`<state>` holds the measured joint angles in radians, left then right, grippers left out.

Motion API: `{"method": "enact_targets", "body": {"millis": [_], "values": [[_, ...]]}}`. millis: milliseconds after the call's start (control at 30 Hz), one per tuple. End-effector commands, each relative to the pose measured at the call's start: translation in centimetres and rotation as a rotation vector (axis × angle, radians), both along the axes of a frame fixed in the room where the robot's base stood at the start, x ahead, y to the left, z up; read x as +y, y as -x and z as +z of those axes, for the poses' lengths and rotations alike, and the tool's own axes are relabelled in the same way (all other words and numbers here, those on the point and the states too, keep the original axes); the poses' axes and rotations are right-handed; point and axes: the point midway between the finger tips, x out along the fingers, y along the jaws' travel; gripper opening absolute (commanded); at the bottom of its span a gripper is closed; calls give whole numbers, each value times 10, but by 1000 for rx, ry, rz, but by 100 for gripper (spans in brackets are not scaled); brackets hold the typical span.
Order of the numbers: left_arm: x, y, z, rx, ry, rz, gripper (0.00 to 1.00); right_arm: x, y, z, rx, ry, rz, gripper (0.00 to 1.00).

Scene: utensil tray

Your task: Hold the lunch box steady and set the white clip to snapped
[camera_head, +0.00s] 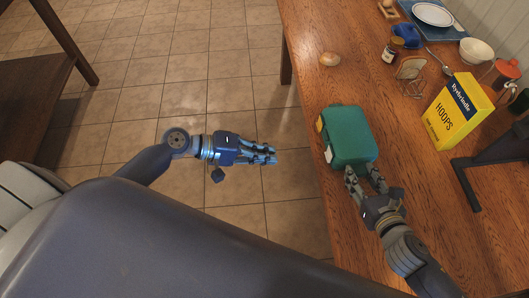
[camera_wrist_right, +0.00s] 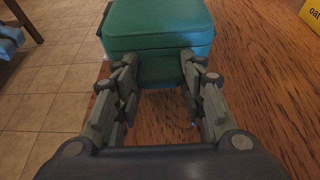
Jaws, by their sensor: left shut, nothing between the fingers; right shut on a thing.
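The green lunch box (camera_head: 347,135) lies on the wooden table near its left edge. It also fills the top middle of the right wrist view (camera_wrist_right: 158,28). The white clip (camera_head: 328,154) is on the box's left side, near its front corner; it is too small to tell its exact position. My right gripper (camera_head: 364,172) is shut on the near end of the lunch box, which shows between its fingers in the right wrist view (camera_wrist_right: 160,78). My left gripper (camera_head: 273,155) is shut and empty, left of the box over the floor, apart from it.
A yellow patch (camera_head: 319,124) is also on the box's left side. A yellow cereal box (camera_head: 457,110) stands to the right. A toast rack (camera_head: 411,69), jar (camera_head: 391,50) and bowl (camera_head: 476,51) are farther back. The table's left edge is bare.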

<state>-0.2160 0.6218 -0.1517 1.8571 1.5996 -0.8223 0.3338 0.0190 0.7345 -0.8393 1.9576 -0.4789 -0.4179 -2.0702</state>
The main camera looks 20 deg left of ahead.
Motion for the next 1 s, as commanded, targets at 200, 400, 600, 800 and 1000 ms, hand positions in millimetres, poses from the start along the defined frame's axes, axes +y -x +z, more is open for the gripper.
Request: {"method": "enact_targets", "body": {"millis": [200,400,600,800,1000], "values": [[4,3,0,0,0,0,0,0,0,0,0,0,1,6],[4,2,0,0,0,0,0,0,0,0,0,0,1,6],[4,2,0,0,0,0,0,0,0,0,0,0,1,61],[4,2,0,0,0,0,0,0,0,0,0,0,0,61],[4,2,0,0,0,0,0,-3,5,2,1,0,0,61]]}}
